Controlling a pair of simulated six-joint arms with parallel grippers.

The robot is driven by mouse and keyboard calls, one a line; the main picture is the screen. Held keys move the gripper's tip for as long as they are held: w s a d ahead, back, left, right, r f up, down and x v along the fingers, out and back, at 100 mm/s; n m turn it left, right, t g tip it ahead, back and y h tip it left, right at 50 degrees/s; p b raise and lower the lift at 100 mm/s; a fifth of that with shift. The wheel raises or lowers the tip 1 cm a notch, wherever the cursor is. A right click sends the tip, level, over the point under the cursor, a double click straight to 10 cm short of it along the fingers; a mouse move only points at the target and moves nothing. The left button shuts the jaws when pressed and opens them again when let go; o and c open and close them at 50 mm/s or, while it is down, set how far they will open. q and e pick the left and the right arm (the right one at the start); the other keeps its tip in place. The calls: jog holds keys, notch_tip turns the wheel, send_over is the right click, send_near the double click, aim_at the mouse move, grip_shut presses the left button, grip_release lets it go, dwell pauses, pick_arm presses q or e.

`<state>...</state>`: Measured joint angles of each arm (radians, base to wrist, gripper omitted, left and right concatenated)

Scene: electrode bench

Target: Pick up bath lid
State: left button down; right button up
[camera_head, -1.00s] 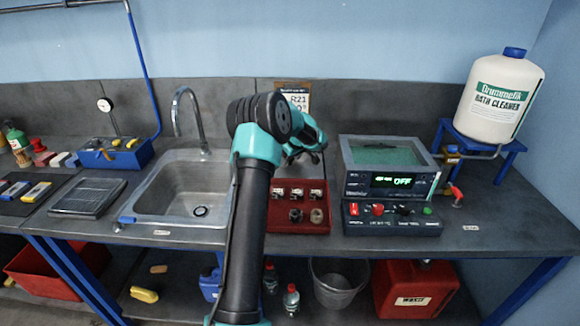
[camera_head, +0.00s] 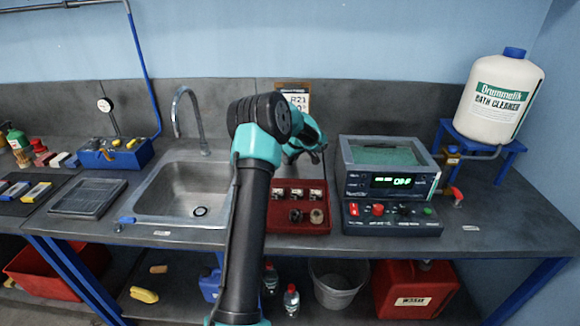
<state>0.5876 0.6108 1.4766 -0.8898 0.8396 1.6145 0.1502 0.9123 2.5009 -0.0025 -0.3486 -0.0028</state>
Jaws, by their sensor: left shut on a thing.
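The bath (camera_head: 388,177) is a box with a lit green display, standing right of centre on the bench. Its top shows a pale frame around a greenish, see-through-looking surface (camera_head: 388,155); I cannot tell whether this is the lid or the open bath. My left gripper (camera_head: 317,156) is left of the bath, near the back wall, at the end of my arm. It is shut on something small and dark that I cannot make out. My right gripper is not in view.
A red tray (camera_head: 297,225) with small parts lies below the gripper. A sink (camera_head: 180,190) is left of my arm. A control box (camera_head: 392,220) stands before the bath. A cleaner bottle (camera_head: 502,98) sits on a blue stand (camera_head: 470,137) at right.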

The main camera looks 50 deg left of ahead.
pick_arm(q)
jog(key=shift+r, duration=0.15)
jog(key=shift+r, duration=1.35)
jog(key=shift+s+d+r, duration=0.25)
jog(key=shift+d+r, duration=0.1)
jog(key=s+d, duration=0.3)
jog(key=d, duration=0.1)
jog(key=s+d+r, duration=0.1)
jog(key=s+d, duration=0.2)
jog(key=d, duration=0.1)
jog(key=s+d, duration=0.3)
jog(key=d, duration=0.1)
jog(key=shift+d+r, duration=0.15)
jog(key=shift+r, duration=0.05)
jog(key=shift+r, duration=1.75)
